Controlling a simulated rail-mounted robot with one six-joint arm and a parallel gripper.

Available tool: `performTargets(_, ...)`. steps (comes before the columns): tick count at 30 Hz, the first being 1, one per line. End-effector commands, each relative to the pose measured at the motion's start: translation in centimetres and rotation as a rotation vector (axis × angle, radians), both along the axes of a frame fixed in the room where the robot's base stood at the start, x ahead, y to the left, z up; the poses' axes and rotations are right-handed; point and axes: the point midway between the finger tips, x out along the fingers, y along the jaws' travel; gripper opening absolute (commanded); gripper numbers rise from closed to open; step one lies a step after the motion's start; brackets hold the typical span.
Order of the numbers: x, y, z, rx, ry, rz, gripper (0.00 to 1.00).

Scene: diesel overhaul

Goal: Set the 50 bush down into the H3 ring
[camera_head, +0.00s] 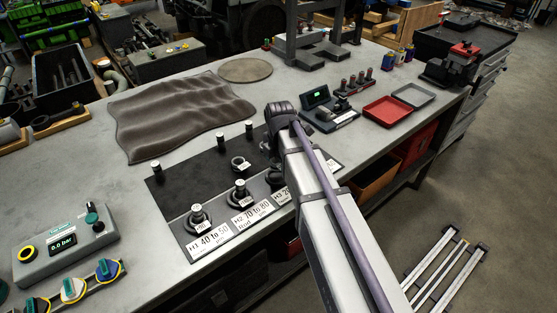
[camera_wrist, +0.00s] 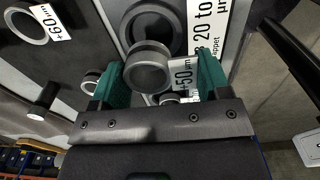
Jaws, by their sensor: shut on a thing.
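The 50 bush (camera_wrist: 148,72), a short grey metal ring with a white "+50 µm" tag (camera_wrist: 183,76), is between the green fingers of my gripper (camera_wrist: 160,64) in the wrist view. My gripper is shut on it. The H3 ring (camera_wrist: 180,28), dark and round, lies just beyond the bush in that view, beside a plate reading "20 to". The bush overlaps its near edge in the picture; I cannot tell whether they touch. In the head view my arm hides the bush and most of the H3 station; part of the H3 plate (camera_head: 281,195) shows.
The H1 station (camera_head: 198,217) and H2 station (camera_head: 240,195) stand left of H3, with upright posts. A loose tagged ring (camera_head: 240,162) lies on the dark mat (camera_head: 195,172); a "+60" ring (camera_wrist: 26,24) shows in the wrist view. Red tray (camera_head: 387,111) is at right.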

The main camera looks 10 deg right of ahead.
Motion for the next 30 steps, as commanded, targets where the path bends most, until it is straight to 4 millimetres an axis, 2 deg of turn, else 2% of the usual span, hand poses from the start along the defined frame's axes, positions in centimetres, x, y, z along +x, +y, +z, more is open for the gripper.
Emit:
performTargets(3, 0.0, 0.0, -1.6, 0.000, 0.000, 0.000, 0.46)
performTargets(15, 0.0, 0.0, -4.9, 0.000, 0.000, 0.000, 0.46)
performTargets(30, 0.0, 0.0, -5.1, 0.000, 0.000, 0.000, 0.46)
